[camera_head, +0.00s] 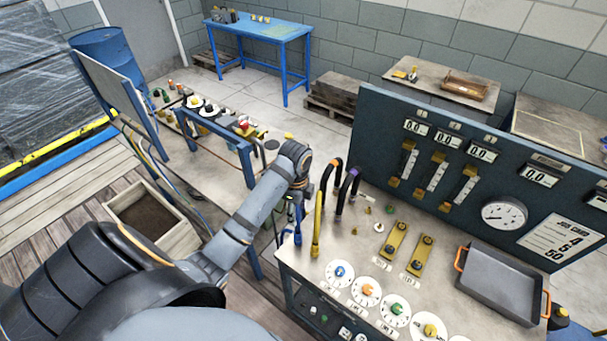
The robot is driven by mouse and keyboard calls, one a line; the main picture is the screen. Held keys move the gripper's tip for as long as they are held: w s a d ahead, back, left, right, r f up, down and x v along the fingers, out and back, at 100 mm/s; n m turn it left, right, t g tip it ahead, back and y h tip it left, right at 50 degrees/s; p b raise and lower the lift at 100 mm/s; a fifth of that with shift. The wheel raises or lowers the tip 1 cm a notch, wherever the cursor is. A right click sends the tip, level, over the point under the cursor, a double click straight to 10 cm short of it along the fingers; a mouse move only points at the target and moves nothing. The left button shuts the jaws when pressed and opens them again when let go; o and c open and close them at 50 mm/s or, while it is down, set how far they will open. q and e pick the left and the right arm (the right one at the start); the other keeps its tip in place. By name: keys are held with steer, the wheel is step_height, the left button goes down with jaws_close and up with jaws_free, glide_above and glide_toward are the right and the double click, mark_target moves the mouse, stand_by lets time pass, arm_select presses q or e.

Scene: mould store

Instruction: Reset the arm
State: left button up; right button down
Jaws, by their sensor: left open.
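My left arm reaches in from the lower left. Its wrist bends downward at the left edge of the bench (375,215), and my left gripper (297,200) hangs below it, small and partly hidden. The gripper is open, and I see nothing held in it. It is close to the upright hoses, a yellow one (318,225) and a dark one with a purple band (346,192). Whether it touches them, I cannot tell. My right gripper is not in view.
A second bench (215,150) stands behind my arm. A wooden box (150,216) is on the floor.

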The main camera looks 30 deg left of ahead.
arm_select(q)
steer(key=s+d+n+t, duration=0.2)
steer(key=s+d+n, duration=0.1)
steer(key=s+n, duration=0.45)
steer(key=s+d+n+t, duration=0.2)
steer(key=s+n, duration=0.4)
steer(key=n, duration=0.2)
steer(key=s+a+f+g+b, duration=0.1)
steer(key=f+b, duration=0.2)
steer(key=f, duration=0.9)
steer(key=s+a+f+y+b, duration=0.1)
steer(key=f+b, duration=0.1)
steer(key=f, duration=1)
steer(key=s+a+f+g+b, duration=0.1)
steer(key=s+f+b, duration=0.15)
steer(key=f, duration=0.95)
steer(key=s+f+b, duration=0.5)
steer(key=s+f, duration=1.1)
steer(key=f, duration=0.2)
steer(key=shift+s+a+f+g, duration=0.25)
steer(key=shift+a+f+g, duration=0.15)
